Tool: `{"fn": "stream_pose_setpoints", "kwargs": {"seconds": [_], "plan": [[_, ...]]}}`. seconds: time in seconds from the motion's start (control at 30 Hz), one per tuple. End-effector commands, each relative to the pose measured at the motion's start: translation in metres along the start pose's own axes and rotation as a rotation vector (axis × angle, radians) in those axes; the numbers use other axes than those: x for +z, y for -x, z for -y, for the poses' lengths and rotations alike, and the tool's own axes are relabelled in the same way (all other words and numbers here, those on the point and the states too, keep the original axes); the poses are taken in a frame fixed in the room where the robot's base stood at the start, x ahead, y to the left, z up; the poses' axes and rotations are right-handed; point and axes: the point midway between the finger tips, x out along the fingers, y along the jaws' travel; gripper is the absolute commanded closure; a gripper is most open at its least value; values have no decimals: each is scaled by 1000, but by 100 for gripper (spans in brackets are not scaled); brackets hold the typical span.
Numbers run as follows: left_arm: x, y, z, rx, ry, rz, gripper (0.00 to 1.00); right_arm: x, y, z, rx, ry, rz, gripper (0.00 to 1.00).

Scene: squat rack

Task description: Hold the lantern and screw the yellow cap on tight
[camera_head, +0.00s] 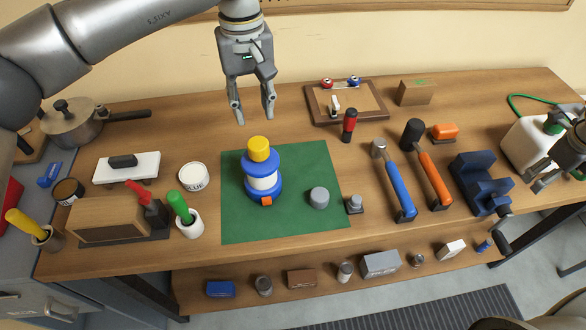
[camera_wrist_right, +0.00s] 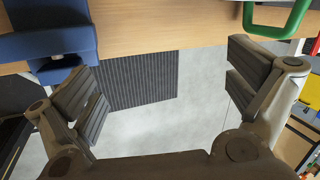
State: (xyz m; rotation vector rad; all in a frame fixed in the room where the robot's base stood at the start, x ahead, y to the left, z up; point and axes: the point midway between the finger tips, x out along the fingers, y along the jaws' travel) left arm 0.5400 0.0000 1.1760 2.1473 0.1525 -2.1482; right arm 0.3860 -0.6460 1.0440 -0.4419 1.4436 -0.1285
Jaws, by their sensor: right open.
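The lantern (camera_head: 262,183) stands upright on a green mat (camera_head: 300,222), with blue rings around a white middle and a small orange piece low on its front. The yellow cap (camera_head: 259,148) sits on top of it; I cannot tell how tight it is. My left gripper (camera_head: 254,115) hangs open and empty above and slightly behind the cap, not touching it. My right gripper (camera_head: 554,183) is at the far right of the bench, away from the lantern. In the right wrist view its fingers (camera_wrist_right: 165,90) are spread apart with nothing between them.
A grey cylinder (camera_head: 319,197) stands right of the lantern on the mat. A white tub (camera_head: 193,176) and a green-handled tool in a cup (camera_head: 180,207) are to its left. Hammers (camera_head: 398,185), a blue vise (camera_head: 480,180) and a white canister (camera_head: 530,140) fill the right side.

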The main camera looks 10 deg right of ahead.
Motion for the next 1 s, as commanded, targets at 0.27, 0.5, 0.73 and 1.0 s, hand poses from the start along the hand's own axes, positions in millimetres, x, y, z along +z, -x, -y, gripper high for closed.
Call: {"fn": "stream_pose_setpoints", "kwargs": {"seconds": [0.27,0.5,0.73,1.0], "plan": [[0,0,0,0,0,0,64,50,29,-38,38,7,228,0],[0,0,0,0,0,0,64,81,13,-131,292,30,425,0],[0,0,0,0,0,0,64,137,42,-237,553,64,698,0],[0,0,0,0,0,0,64,206,138,-344,830,108,1071,0]]}}
